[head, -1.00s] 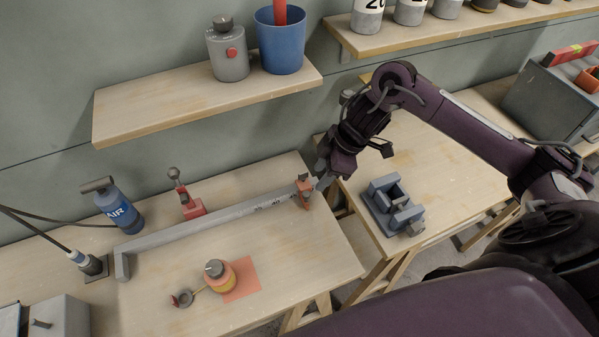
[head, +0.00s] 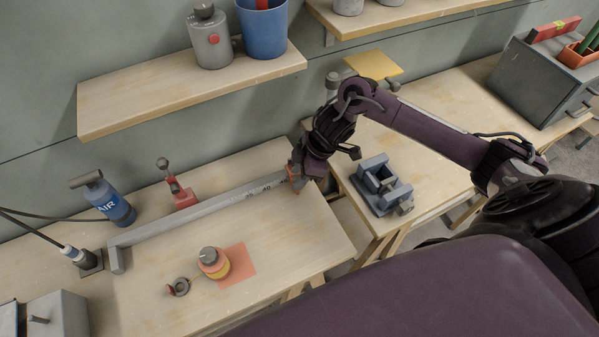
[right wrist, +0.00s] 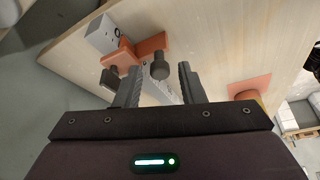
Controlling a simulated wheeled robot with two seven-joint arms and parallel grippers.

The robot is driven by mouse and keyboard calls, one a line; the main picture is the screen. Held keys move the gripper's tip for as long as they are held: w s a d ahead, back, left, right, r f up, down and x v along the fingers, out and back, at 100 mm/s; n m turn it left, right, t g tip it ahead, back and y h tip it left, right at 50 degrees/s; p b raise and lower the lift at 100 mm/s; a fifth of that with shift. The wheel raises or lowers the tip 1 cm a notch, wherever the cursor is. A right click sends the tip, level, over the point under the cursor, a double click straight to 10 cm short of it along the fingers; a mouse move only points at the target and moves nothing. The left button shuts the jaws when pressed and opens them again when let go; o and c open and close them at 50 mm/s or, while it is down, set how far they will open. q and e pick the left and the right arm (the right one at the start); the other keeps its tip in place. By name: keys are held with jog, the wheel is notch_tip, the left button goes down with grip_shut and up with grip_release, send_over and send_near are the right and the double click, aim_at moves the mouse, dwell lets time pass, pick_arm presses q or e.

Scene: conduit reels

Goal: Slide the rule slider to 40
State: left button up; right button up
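The long grey rule (head: 195,215) lies across the workbench, with a 40 mark near its right end. The orange slider (head: 292,184) sits on the rule to the right of the 40 mark, partly hidden by my right gripper (head: 298,170). In the right wrist view the slider (right wrist: 150,44) carries dark knobs. One knob (right wrist: 160,67) shows between the fingertips of my right gripper (right wrist: 161,72). The fingers are apart, with gaps beside the knob; contact is not clear. My left gripper is out of view.
A red clamp-like fixture (head: 183,198) stands behind the rule, with a blue AIR canister (head: 112,203) to its left. A grey-blue vise (head: 381,187) sits on the right bench.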

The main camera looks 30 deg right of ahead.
grip_shut()
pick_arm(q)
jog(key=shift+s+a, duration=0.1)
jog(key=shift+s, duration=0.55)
pick_arm(e)
jog(key=shift+a, duration=0.1)
jog(key=a+p, duration=0.1)
jog(key=a, duration=0.2)
jog(key=a+p, duration=0.2)
jog(key=shift+w+a+r, duration=0.15)
jog(key=shift+w+a, duration=0.05)
jog(key=shift+a, duration=0.6)
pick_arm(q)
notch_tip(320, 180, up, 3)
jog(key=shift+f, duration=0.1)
pick_arm(e)
jog(key=shift+o, duration=0.9)
grip_release()
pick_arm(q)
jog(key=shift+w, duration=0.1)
pick_arm(e)
jog(key=shift+d, duration=0.1)
